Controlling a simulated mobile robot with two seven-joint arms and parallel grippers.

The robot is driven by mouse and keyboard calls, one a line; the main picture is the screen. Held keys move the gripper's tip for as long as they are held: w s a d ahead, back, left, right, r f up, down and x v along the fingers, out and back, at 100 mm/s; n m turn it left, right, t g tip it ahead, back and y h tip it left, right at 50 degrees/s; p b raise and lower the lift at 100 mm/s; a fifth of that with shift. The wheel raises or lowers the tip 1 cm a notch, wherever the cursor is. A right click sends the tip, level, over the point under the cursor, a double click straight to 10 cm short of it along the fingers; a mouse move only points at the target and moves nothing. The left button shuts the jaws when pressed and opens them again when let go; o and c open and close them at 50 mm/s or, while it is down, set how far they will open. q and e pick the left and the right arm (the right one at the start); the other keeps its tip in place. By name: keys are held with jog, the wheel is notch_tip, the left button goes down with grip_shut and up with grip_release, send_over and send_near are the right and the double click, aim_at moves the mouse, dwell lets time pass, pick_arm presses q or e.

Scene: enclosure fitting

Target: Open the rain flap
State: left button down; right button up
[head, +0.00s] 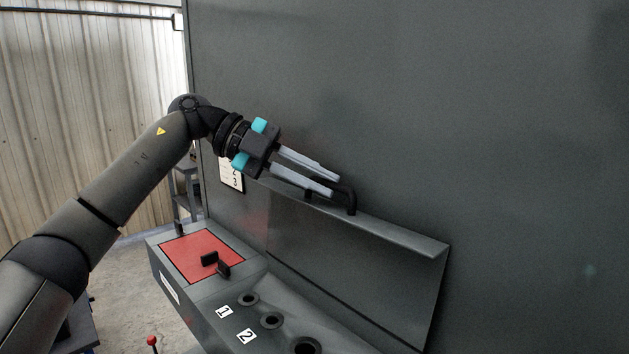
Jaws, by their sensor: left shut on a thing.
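The rain flap (390,232) is a long grey panel on the tall grey enclosure wall, with a narrow light strip along its upper edge. A black bar handle (351,200) stands on that strip toward its left part. My left gripper (335,184) reaches in from the left, its two pale fingers shut on the handle. The fingers partly hide the handle. I cannot tell the flap's exact angle from this view. My right gripper is not in view.
Below the flap a grey ledge holds round sockets (271,320) with labels 1 and 2. A numbered card (232,176) is on the wall behind my gripper. A red-knobbed lever (152,341) stands at the bottom.

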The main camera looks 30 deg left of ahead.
pick_arm(q)
jog(key=shift+w+r, duration=0.1)
jog(key=shift+r, duration=0.1)
jog(key=c, duration=0.9)
grip_release()
jog(key=shift+f, duration=0.1)
